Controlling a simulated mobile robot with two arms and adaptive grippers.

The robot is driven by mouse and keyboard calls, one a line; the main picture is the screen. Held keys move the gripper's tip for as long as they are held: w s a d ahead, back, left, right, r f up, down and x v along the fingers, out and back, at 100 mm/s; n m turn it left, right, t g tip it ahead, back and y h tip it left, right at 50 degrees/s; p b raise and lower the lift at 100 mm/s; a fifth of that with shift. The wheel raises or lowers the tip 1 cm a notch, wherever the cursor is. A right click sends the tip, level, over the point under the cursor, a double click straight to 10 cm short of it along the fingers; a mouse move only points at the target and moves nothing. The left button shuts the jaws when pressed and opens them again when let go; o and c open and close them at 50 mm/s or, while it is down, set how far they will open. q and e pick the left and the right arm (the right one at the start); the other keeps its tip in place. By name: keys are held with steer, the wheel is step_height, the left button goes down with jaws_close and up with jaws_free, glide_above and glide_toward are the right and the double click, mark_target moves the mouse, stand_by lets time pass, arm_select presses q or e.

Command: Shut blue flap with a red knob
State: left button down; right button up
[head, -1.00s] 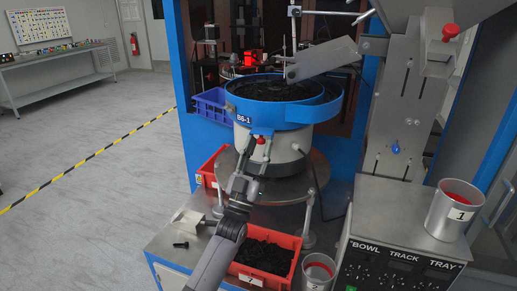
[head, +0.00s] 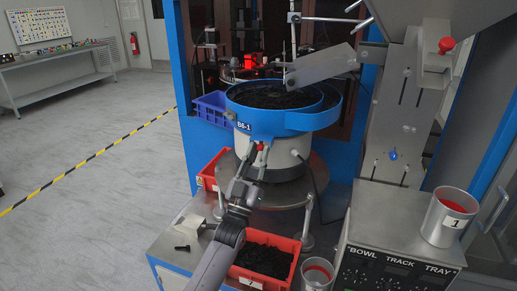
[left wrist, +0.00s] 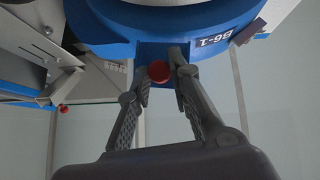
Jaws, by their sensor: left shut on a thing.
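The blue vibrating bowl labelled B6-1 (head: 278,124) stands on a round metal plate. The red knob (head: 261,147) is at the front of the bowl, below its blue rim. In the left wrist view the red knob (left wrist: 159,71) sits between my two fingers, in front of a small blue flap (left wrist: 158,50) on the bowl. My left gripper (head: 257,152) is shut on the red knob; it also shows in the left wrist view (left wrist: 160,62). The fingers partly hide the flap, and I cannot tell its exact angle. My right gripper is not in view.
A red bin (head: 297,246) of dark parts stands in front of the plate. A metal can with a red inside (head: 316,272) is beside it. A control box (head: 393,262) with another can (head: 448,218) is at right. A metal chute (head: 320,67) hangs over the bowl.

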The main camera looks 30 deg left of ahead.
mark_target(259, 138)
arm_select(q)
steer(key=r+g+p, duration=0.1)
steer(key=g+p, duration=0.1)
steer(key=p, duration=0.4)
steer(key=r+n+g+p, duration=0.1)
steer(key=r+g+p, duration=0.1)
steer(key=p, duration=0.4)
steer(key=r+n+g+p, duration=0.1)
steer(key=r+g+p, duration=0.1)
steer(key=p, duration=0.4)
steer(key=shift+s+d+r+g, duration=0.1)
steer(key=shift+s+g, duration=0.2)
steer(key=shift+g, duration=0.5)
steer(key=shift+w+r+g+h+p, duration=0.2)
steer(key=shift+r+g+h+p, duration=0.15)
steer(key=shift+g, duration=0.55)
steer(key=g, duration=0.1)
steer(key=r+g, duration=0.1)
steer(key=w+g, duration=0.1)
steer(key=shift+a+r+n+h, duration=0.25)
steer(key=shift+a+r+n, duration=0.05)
steer(key=shift+r, duration=0.05)
steer(key=shift+w+a+r+g+h, duration=0.1)
steer(key=shift+w+r+g+h, duration=0.15)
steer(key=shift+g, duration=0.45)
steer(key=shift+w+a+r+g+h, duration=0.1)
steer(key=shift+w+r+g+h, duration=0.15)
steer(key=shift+g, duration=0.45)
